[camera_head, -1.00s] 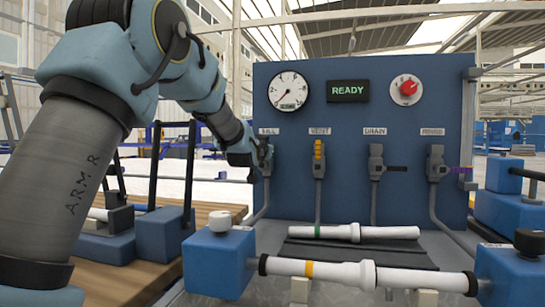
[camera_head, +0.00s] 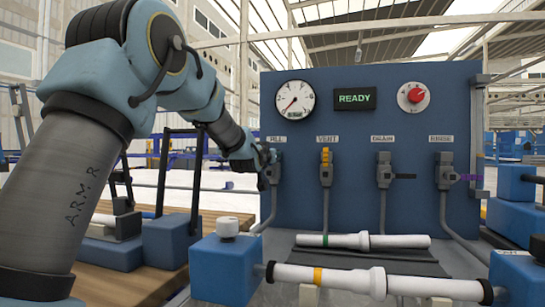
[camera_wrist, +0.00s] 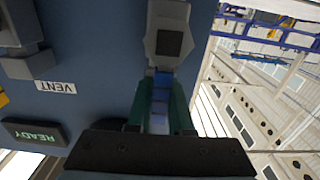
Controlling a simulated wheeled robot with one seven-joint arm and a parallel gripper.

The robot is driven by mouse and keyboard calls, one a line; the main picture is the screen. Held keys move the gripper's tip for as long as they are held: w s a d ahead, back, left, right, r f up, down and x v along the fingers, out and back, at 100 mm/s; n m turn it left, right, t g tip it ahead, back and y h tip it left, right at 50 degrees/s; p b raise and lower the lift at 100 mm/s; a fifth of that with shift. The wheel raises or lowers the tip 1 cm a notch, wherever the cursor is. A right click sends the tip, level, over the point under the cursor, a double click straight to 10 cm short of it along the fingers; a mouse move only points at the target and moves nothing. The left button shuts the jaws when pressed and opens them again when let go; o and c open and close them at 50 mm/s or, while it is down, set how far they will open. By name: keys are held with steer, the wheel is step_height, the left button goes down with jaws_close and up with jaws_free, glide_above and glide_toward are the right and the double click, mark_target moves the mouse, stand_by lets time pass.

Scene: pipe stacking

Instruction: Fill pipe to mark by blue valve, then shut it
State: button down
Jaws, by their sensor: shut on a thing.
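My gripper (camera_head: 267,165) is at the leftmost valve on the blue panel, under the label FILL. In the wrist view its fingers (camera_wrist: 160,108) are shut on the blue handle (camera_wrist: 161,88) of the fill valve (camera_wrist: 168,40). In the head view my gripper partly hides that valve (camera_head: 274,174). A white pipe with an orange band (camera_head: 350,279) lies level between two blue blocks in front. A second white pipe with a green band (camera_head: 385,241) lies behind it. I see no liquid level in either pipe.
The panel (camera_head: 345,130) carries a gauge (camera_head: 294,98), a READY display (camera_head: 356,98), a red knob (camera_head: 415,95), and valves with yellow (camera_head: 325,160), black (camera_head: 403,176) and purple (camera_head: 466,176) handles. Blue blocks (camera_head: 222,268) flank the front pipe.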

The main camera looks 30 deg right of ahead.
steer(key=c, duration=0.8)
jaws_free()
steer(key=b+v, duration=0.1)
steer(key=v, duration=0.9)
steer(key=shift+s+a, duration=0.25)
steer(key=shift+a, duration=0.1)
